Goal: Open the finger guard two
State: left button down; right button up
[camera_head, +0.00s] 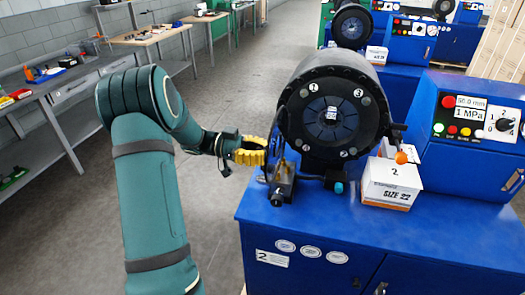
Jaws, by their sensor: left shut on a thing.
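The crimper marked 2 has a round black head (330,112) with numbered dies, standing on a blue cabinet (262,215). My left arm reaches in from the left, and its gripper (262,153) with yellow fingers is at the left side of the head. The gripper is shut on a thin dark part there, which appears to be the edge of the finger guard (273,146). The guard is seen nearly edge-on, so its exact angle is hard to tell. The front of the head is uncovered. My right gripper is not in view.
A white box marked SIZE 22 (390,185) and an orange-knobbed lever (401,157) are right of the head. A control panel (480,118) reads 1 MPa. More crimpers stand behind; workbenches (60,95) line the left wall. The floor between is clear.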

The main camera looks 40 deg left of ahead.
pick_arm(q)
jog(key=shift+a+r+m, duration=0.25)
jog(key=shift+r+m, duration=0.05)
jog(key=shift+r, duration=0.1)
jog(key=c, duration=1)
grip_release()
jog(key=shift+o, duration=1.2)
jog(key=shift+s+d, duration=0.1)
jog(key=shift+d, duration=0.05)
jog(key=shift+f, duration=0.15)
jog(key=shift+a+f, duration=0.1)
jog(key=shift+a, duration=0.15)
jog(key=v, duration=1.1)
jog(key=shift+a, duration=0.4)
